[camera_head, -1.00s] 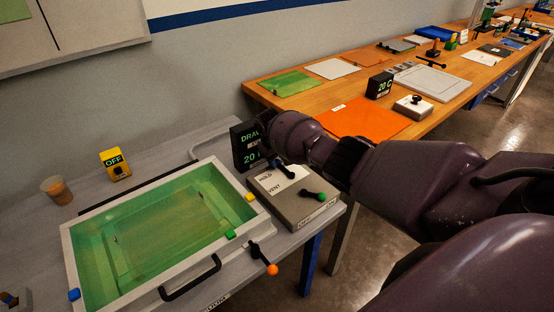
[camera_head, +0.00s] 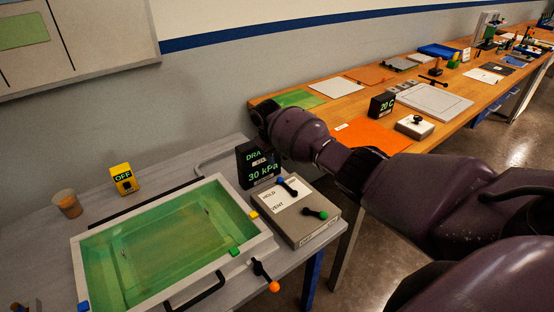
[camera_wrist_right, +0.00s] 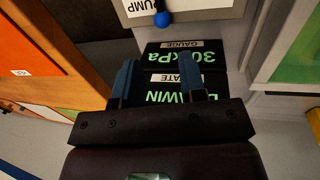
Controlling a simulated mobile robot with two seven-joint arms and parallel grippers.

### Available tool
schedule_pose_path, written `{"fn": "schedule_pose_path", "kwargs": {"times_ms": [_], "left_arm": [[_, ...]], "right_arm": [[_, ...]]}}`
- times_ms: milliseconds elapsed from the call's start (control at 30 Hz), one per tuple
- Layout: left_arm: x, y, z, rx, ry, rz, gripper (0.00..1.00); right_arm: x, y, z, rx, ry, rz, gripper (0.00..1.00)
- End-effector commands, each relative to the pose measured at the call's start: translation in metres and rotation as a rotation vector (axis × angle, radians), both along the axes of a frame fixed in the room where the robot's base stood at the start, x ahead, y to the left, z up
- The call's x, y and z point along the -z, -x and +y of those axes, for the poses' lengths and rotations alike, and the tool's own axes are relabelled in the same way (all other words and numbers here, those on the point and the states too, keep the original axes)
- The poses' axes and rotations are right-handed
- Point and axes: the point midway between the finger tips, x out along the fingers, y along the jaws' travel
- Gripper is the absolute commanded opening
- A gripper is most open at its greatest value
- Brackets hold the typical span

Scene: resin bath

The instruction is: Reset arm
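My right arm comes in from the right of the head view. Its gripper end (camera_head: 264,110) is above the black gauge box (camera_head: 262,176), and the fingers are hard to make out there. In the right wrist view the two blue-grey fingers of my right gripper (camera_wrist_right: 158,82) stand apart with nothing between them. Behind them the gauge (camera_wrist_right: 178,62) shows upside down. The grey control box (camera_head: 302,226) carries a blue-tipped lever (camera_head: 287,187) and a green-tipped lever (camera_head: 315,214). My left gripper is not in view.
A bath of green liquid with a pale rim (camera_head: 254,250) stands on the grey table. An orange-tipped lever (camera_head: 265,275) is at its near side. A yellow OFF box (camera_head: 123,178) and an amber cup (camera_head: 68,205) stand behind. The wooden bench (camera_head: 345,105) holds sheets and tools.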

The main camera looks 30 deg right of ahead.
Motion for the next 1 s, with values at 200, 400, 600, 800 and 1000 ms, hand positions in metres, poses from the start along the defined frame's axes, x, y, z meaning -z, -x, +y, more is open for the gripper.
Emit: {"fn": "schedule_pose_path", "kwargs": {"times_ms": [200,400,600,800,1000], "left_arm": [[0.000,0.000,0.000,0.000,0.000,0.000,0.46],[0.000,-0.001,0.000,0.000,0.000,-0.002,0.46],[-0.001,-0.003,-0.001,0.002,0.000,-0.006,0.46],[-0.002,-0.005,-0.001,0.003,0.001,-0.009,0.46],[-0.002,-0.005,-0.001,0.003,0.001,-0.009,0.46]], "right_arm": [[0.000,0.000,0.000,0.000,0.000,0.001,0.38],[0.000,0.000,0.000,0.000,0.000,0.000,0.38],[0.000,-0.006,0.001,-0.011,-0.002,-0.038,0.38],[-0.027,-0.047,0.014,-0.103,0.023,-0.284,0.38],[-0.072,-0.084,0.058,-0.246,0.026,-0.588,0.38]]}}
